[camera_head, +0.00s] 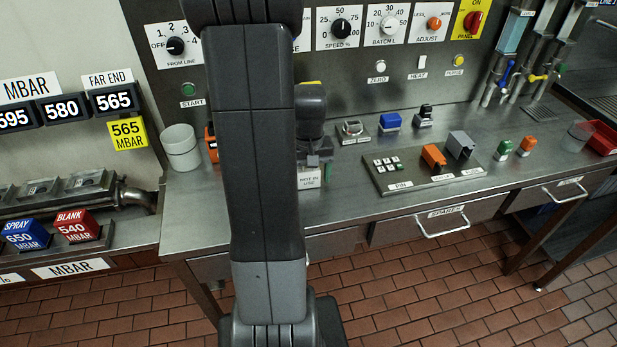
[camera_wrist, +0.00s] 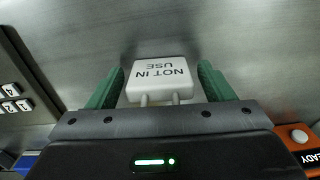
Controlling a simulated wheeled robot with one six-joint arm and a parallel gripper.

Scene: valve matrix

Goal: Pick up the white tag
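The white tag (camera_wrist: 160,85), lettered "NOT IN USE", lies on the steel worktop between my green fingers in the wrist view, its lettering upside down. Two pale prongs stick out from its edge toward my gripper's body. My gripper (camera_wrist: 161,72) is open, with one finger on each side of the tag and a narrow gap showing at the sides. In the head view the tag (camera_head: 309,181) shows near the front of the worktop, just below my gripper (camera_head: 318,160). My arm hides part of the worktop to the left of it.
A dark panel (camera_head: 401,203) with orange and grey blocks stands to the right on the worktop (camera_head: 352,215). An orange "READY" box (camera_wrist: 297,140) is at the wrist view's lower right. A white cup (camera_head: 181,149) stands to the left. The wall behind carries several dials.

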